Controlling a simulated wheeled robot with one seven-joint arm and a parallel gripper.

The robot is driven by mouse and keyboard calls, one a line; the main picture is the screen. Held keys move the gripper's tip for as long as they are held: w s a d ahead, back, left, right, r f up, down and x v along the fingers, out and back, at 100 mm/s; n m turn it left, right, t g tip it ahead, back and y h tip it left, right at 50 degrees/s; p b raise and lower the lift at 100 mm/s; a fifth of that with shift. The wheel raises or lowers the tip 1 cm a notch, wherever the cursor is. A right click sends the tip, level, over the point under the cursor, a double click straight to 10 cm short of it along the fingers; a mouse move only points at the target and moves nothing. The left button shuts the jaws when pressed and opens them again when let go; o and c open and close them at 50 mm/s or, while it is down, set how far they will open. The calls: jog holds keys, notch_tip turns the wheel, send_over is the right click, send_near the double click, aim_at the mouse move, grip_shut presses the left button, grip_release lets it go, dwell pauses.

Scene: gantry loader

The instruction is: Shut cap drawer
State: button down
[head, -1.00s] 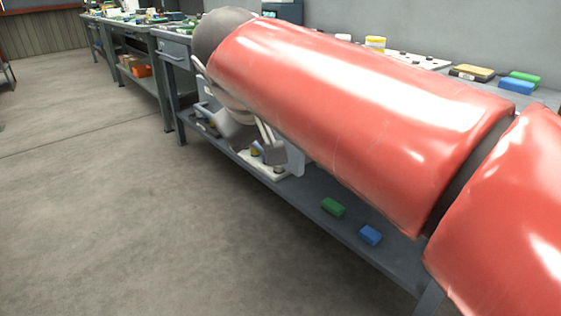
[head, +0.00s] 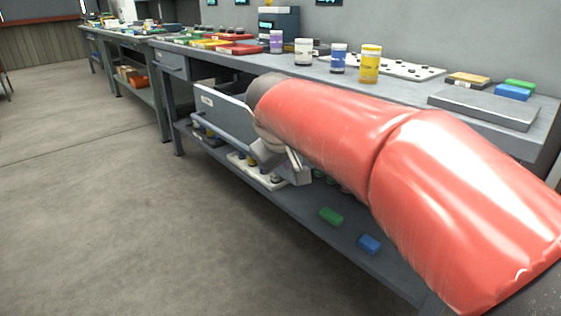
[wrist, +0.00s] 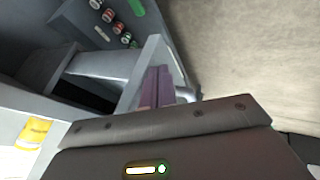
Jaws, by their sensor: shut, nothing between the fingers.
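The grey cap drawer (head: 225,108) hangs under the bench top in the head view, standing out from the bench, with a pale label and a long bar handle across its front. My arm covers its right part. My gripper (head: 296,168) is at the right end of the drawer front, low down beside the handle. In the wrist view, the dark fingers of my gripper (wrist: 155,88) are together and empty, close to the pale grey drawer parts (wrist: 100,66). I cannot tell whether they touch.
The bench top holds a yellow jar (head: 371,64), a blue jar (head: 338,58), a white jar (head: 303,52) and a grey plate (head: 484,107). The lower shelf holds a green block (head: 331,216) and a blue block (head: 369,244). The floor in front is clear.

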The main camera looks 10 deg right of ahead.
jog(key=shift+d, duration=0.1)
jog(key=w+d+p, duration=0.5)
jog(key=w+d, duration=0.5)
jog(key=d, duration=0.4)
jog(key=shift+d+p, duration=0.35)
jog(key=shift+p, duration=0.05)
jog(key=shift+a, duration=0.1)
